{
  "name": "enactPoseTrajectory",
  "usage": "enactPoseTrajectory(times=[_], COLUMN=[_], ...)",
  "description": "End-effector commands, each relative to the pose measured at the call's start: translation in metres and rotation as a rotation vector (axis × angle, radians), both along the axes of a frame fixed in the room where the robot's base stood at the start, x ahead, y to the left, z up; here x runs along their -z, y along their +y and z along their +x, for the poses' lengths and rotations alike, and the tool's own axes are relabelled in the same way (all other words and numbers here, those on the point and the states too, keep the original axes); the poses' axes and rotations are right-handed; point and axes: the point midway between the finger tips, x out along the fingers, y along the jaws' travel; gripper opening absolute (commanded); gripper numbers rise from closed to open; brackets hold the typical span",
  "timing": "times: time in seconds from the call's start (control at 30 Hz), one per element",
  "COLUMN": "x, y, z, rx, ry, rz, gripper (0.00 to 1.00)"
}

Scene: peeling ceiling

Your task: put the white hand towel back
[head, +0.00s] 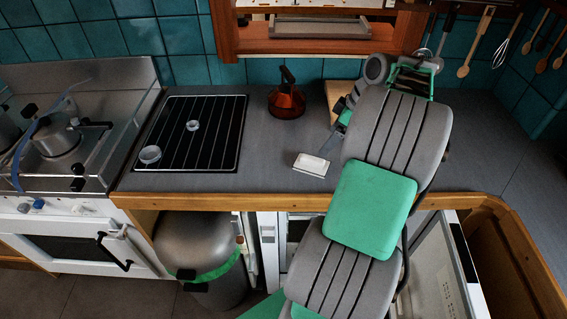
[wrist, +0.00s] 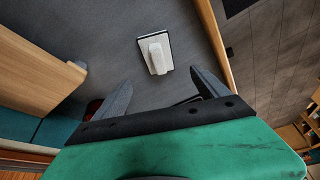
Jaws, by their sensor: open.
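A small white block-like thing with a raised top and a thin dark edge (head: 311,164) lies on the grey counter near its front edge. I cannot tell for sure that it is the white hand towel. It also shows in the wrist view (wrist: 155,53), just ahead of my gripper (wrist: 160,88). My gripper's two dark fingers are spread apart with nothing between them. In the head view my gripper (head: 340,122) is above the counter, behind and right of the white thing, and partly hidden by my arm.
A dark red kettle (head: 286,100) stands at the back of the counter. A wooden board (head: 341,98) is beside it, near my gripper. A black hob (head: 190,133) with two small round items is at left, and a pot (head: 55,137) beyond it. The counter around the white thing is clear.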

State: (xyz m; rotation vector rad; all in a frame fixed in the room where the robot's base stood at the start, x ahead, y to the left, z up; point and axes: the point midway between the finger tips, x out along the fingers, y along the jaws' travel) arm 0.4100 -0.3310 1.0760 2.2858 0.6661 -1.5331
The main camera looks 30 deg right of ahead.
Motion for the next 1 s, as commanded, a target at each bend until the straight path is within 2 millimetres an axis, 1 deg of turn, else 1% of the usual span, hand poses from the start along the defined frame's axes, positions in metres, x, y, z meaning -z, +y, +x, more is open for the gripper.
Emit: enactPoseTrajectory(times=[0.07, 0.13, 0.17, 0.2, 0.23, 0.27, 0.3, 0.37, 0.4, 0.43, 0.5, 0.6, 0.7, 1.0], x=[-0.013, -0.028, -0.034, -0.042, -0.047, -0.051, -0.054, -0.055, -0.053, -0.051, -0.044, -0.036, -0.033, -0.033], y=[0.031, 0.078, 0.104, 0.139, 0.166, 0.193, 0.226, 0.268, 0.290, 0.302, 0.321, 0.330, 0.330, 0.330], z=[0.018, 0.035, 0.041, 0.044, 0.044, 0.040, 0.032, 0.014, -0.001, -0.012, -0.033, -0.050, -0.055, -0.054], rx=[0.022, 0.071, 0.100, 0.145, 0.184, 0.222, 0.273, 0.349, 0.397, 0.430, 0.493, 0.550, 0.570, 0.569], ry=[0.011, 0.030, 0.039, 0.048, 0.052, 0.055, 0.053, 0.045, 0.037, 0.029, 0.015, 0.002, 0.000, 0.003], rz=[-0.007, -0.013, -0.016, -0.020, -0.024, -0.027, -0.029, -0.029, -0.026, -0.023, -0.014, -0.004, -0.001, -0.002], gripper=[0.84, 0.84, 0.84, 0.84, 0.84, 0.84, 0.84, 0.84, 0.84, 0.84, 0.84, 0.84, 0.84, 0.84])
